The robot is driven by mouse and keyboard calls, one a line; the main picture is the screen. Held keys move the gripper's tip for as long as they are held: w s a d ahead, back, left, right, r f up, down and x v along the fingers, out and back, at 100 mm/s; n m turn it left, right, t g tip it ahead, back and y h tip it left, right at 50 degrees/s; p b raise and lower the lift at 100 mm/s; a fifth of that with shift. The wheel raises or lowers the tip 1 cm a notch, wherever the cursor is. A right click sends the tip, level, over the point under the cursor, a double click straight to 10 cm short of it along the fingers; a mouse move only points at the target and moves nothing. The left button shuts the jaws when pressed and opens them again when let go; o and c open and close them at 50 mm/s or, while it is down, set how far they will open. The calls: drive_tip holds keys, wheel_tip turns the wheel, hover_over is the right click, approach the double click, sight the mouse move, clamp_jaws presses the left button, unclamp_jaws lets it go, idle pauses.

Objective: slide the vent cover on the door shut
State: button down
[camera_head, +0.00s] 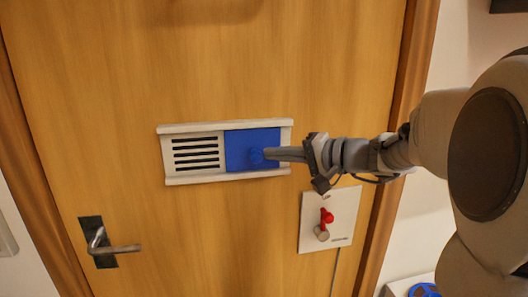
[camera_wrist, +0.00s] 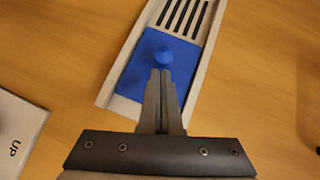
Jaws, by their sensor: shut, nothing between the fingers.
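The vent on the wooden door has a white frame (camera_head: 190,181) with dark horizontal slots (camera_head: 196,153) showing on its left half. The blue vent cover (camera_head: 238,141) sits over the right half, so the slots are uncovered. A round blue knob (camera_head: 256,156) stands out from the cover; it also shows in the wrist view (camera_wrist: 163,56). My gripper (camera_head: 268,154) is shut and empty, its fingertips at the right side of the knob. In the wrist view the fingertips (camera_wrist: 160,73) meet the knob's near edge; I cannot tell whether they touch it.
A white panel (camera_head: 312,238) with a red switch (camera_head: 326,216) is on the door below my gripper. A metal door handle (camera_head: 112,248) is at the lower left. The door surface left of the vent is clear.

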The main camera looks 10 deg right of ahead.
drive_tip(key=shift+a, duration=0.1)
drive_tip(key=a+b, duration=0.7)
drive_tip(key=a, duration=0.6)
drive_tip(key=shift+a, duration=0.2)
